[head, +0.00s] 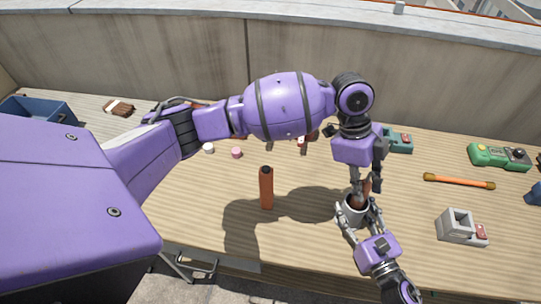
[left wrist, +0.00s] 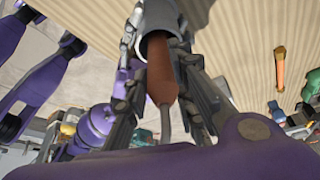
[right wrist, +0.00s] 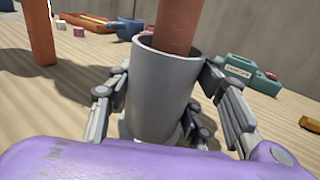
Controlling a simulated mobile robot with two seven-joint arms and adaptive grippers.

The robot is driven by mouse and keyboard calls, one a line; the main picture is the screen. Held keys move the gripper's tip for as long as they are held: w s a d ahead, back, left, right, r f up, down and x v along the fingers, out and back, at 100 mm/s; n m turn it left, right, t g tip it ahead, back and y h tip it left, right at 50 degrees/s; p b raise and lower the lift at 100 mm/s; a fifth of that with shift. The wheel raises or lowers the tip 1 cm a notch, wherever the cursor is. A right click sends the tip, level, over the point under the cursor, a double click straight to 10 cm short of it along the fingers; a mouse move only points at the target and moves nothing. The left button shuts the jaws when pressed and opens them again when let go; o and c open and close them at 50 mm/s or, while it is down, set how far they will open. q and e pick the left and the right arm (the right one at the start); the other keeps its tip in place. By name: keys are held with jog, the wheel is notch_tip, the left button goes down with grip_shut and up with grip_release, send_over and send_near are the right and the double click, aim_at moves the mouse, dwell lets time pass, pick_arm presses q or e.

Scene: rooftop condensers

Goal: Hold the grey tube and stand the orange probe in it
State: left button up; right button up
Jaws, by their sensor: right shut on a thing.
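The grey tube (head: 354,207) stands upright, open end up, between the fingers of my right gripper (head: 361,226), which is shut on it. In the right wrist view the tube (right wrist: 160,95) fills the space between the fingers. The orange probe (right wrist: 180,25) has its lower end inside the tube's mouth and leans slightly; its bottom is hidden. The left wrist view shows the probe (left wrist: 162,75) with a thin cable at its near end. My left gripper (left wrist: 165,100) is above the tube, its fingers on either side of the probe, with gaps showing, so it looks open.
A red-orange cylinder (head: 266,188) stands left of the tube. Right are an orange rod (head: 459,181), a grey block (head: 456,226) and a green meter (head: 499,156). A teal device (head: 398,141) lies behind. A wall closes the bench's back. Small caps (head: 237,152) lie left.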

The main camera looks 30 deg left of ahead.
pick_arm(q)
jog(key=o, duration=0.4)
jog(key=shift+r, duration=0.15)
jog(key=v, duration=1.2)
pick_arm(e)
jog(key=o, duration=1.7)
jog(key=shift+o, duration=0.2)
pick_arm(q)
jog(key=shift+f, duration=0.75)
pick_arm(e)
jog(key=shift+v, duration=4.5)
